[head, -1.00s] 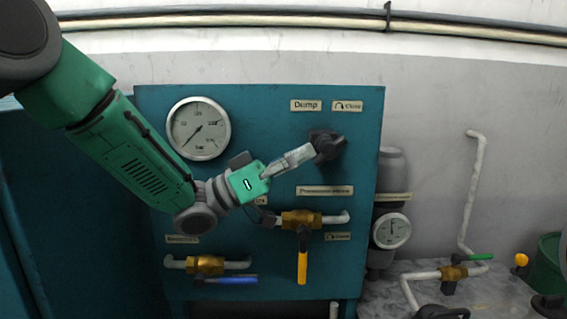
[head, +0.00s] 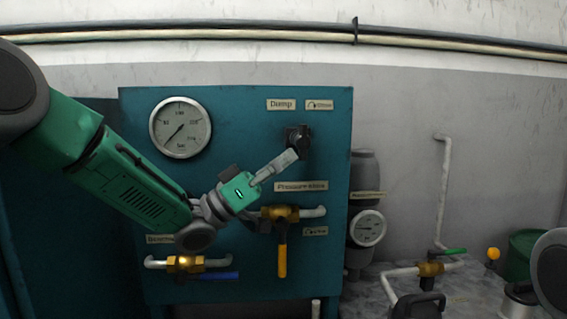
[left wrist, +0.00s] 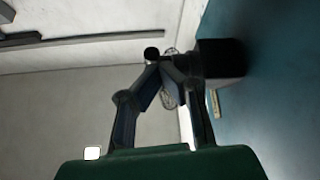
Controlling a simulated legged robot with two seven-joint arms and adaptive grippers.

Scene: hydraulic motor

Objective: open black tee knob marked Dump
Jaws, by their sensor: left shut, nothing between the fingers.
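The black tee knob (head: 299,138) is on the upper right of the teal panel, below the Dump label (head: 281,104). My left gripper (head: 291,156) is at the knob's lower left in the head view, its fingers together with nothing between them. The fingertips overlap the knob's lower edge; I cannot tell whether they touch. In the left wrist view the closed fingers (left wrist: 160,60) lie beside the dark knob (left wrist: 222,58), which stands out from the teal panel. The knob's exact angle is hard to read. My right gripper is not in view.
The teal panel (head: 235,130) carries a large gauge (head: 180,127), a yellow-handled valve (head: 282,255) and a blue-handled valve (head: 215,275). Right of the panel are a grey cylinder with a gauge (head: 367,228) and white piping (head: 440,190).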

